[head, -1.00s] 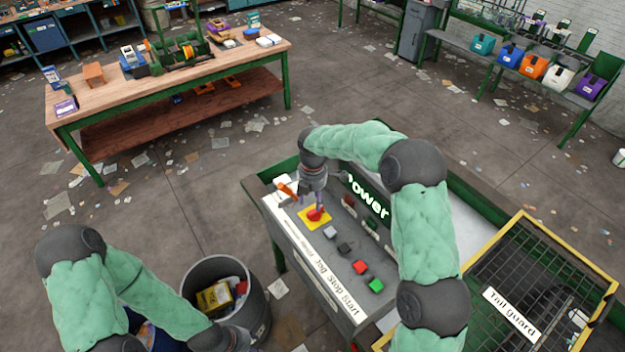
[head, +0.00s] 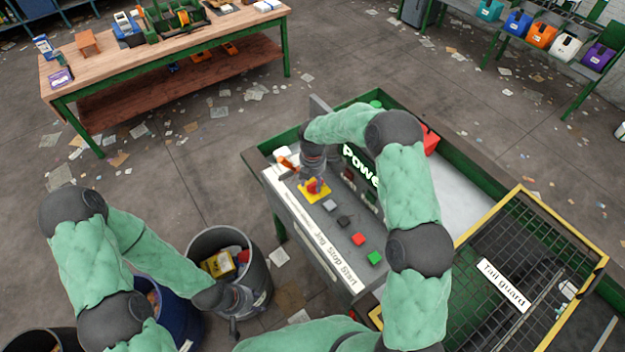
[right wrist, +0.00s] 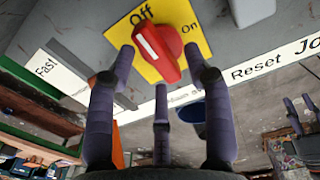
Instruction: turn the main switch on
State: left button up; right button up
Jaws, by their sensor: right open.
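The main switch is a red rotary knob (right wrist: 158,52) on a yellow plate (right wrist: 196,42) marked Off and On. Its white mark lies at the knob's upper-left end, nearer the word Off. In the head view the knob (head: 313,186) sits at the far left end of the grey control panel (head: 322,238). My right gripper (right wrist: 160,72) is open, with its fingers spread around the knob. I cannot tell whether they touch it. In the head view my right gripper (head: 312,178) partly covers the yellow plate. My left gripper (head: 236,308) hangs by the grey bin; its fingers are unclear.
An orange lever (head: 287,163) stands close beside the switch. White, black, red (head: 358,239) and green (head: 375,258) buttons follow along the panel. A grey bin (head: 212,234) and the mesh tail guard (head: 520,250) flank the panel.

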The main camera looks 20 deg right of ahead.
jog(key=shift+w+f, duration=0.1)
jog(key=shift+f, duration=0.25)
grip_shut()
